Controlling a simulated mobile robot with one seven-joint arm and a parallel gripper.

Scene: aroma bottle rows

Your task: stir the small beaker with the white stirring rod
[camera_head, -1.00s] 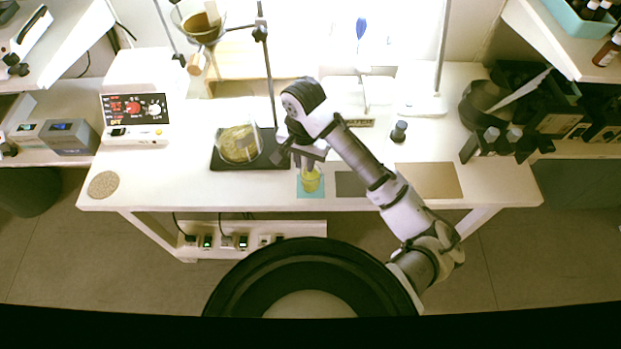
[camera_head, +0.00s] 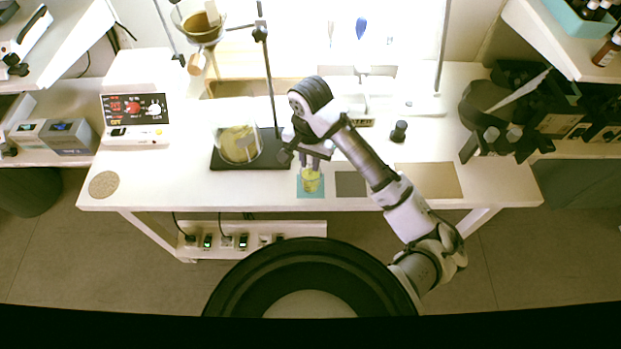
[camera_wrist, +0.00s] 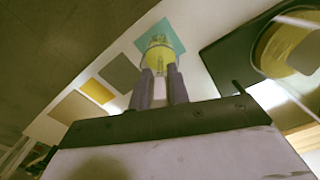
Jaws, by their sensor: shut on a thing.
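The small beaker (camera_head: 311,184) holds yellow liquid and stands on a teal mat (camera_head: 303,194) near the table's front edge. The beaker also shows in the wrist view (camera_wrist: 160,53), just beyond my fingertips. My gripper (camera_head: 314,165) points down directly over the beaker. In the wrist view, my gripper (camera_wrist: 160,74) is shut on the white stirring rod (camera_wrist: 159,91), a pale piece between the two fingers. The rod's lower end is hard to make out, so I cannot tell whether it touches the beaker.
A large beaker (camera_head: 238,144) with yellowish liquid stands on a black plate (camera_head: 284,161) to the left, beside a metal stand. A dark grey mat (camera_head: 350,186) and a tan mat (camera_head: 440,180) lie to the right. A small dark bottle (camera_head: 399,131) stands behind them.

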